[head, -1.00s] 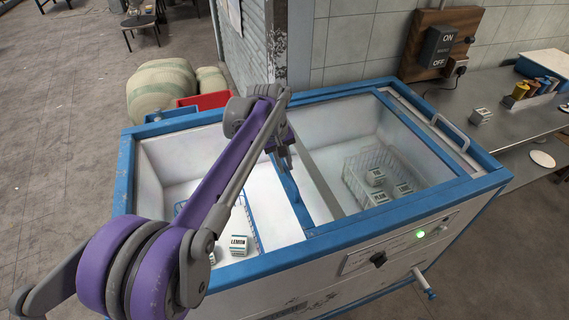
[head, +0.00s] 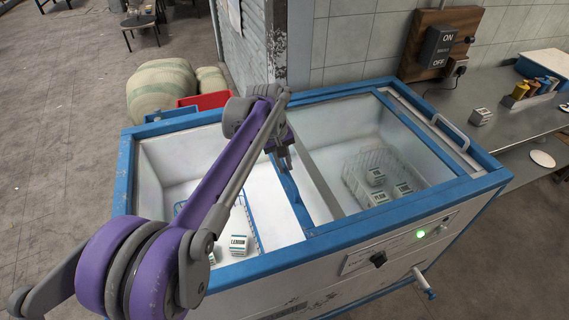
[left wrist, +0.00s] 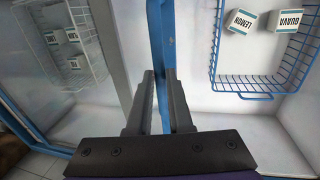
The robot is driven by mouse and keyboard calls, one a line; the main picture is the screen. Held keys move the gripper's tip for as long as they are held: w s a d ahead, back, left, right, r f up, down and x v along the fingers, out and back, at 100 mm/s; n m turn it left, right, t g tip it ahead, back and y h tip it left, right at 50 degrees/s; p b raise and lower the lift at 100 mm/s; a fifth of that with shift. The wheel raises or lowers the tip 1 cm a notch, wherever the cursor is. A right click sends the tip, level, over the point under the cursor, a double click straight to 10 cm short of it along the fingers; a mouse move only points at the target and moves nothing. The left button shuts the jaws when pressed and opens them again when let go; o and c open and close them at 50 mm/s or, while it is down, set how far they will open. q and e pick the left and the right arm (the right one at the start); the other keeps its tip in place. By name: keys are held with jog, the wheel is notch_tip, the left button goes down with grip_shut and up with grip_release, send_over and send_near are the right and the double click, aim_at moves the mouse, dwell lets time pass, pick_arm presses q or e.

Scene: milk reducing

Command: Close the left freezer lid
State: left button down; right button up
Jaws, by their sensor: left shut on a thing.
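The chest freezer (head: 330,255) has a blue rim, and its left compartment (head: 185,165) stands open. The left freezer lid seems to be slid to the right, over the right compartment; its blue edge bar (head: 291,195) runs front to back near the middle. My left gripper (head: 285,163) is at this bar. In the left wrist view, the fingers of my left gripper (left wrist: 160,100) are shut on the blue bar (left wrist: 162,50), one on each side. My right gripper is not in view.
Cartons in a wire basket (head: 352,186) show through glass on the right. A metal handle (head: 450,133) is at the right end. A steel counter (head: 510,130) adjoins the freezer.

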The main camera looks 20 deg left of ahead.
pick_arm(q)
jog(key=s+a, duration=0.9)
jog(key=a, duration=0.2)
jog(key=s+a, duration=0.9)
jog(key=a, duration=0.2)
jog(key=s+a, duration=0.9)
jog(key=a, duration=0.1)
jog(key=shift+s+a+p, duration=0.3)
jog(key=shift+a+p, duration=0.05)
jog(key=shift+a, duration=0.15)
jog(key=c, duration=0.8)
grip_release()
jog(key=shift+s+a, duration=0.1)
jog(key=shift+s, duration=0.05)
jog(key=shift+c, duration=0.2)
jog(key=shift+r, duration=0.1)
notch_tip(320, 180, up, 10)
jog(key=s+a, duration=0.1)
jog(key=shift+s+a+r+p, duration=0.15)
jog(key=shift+a+r+p, duration=0.1)
jog(key=shift+p, duration=0.15)
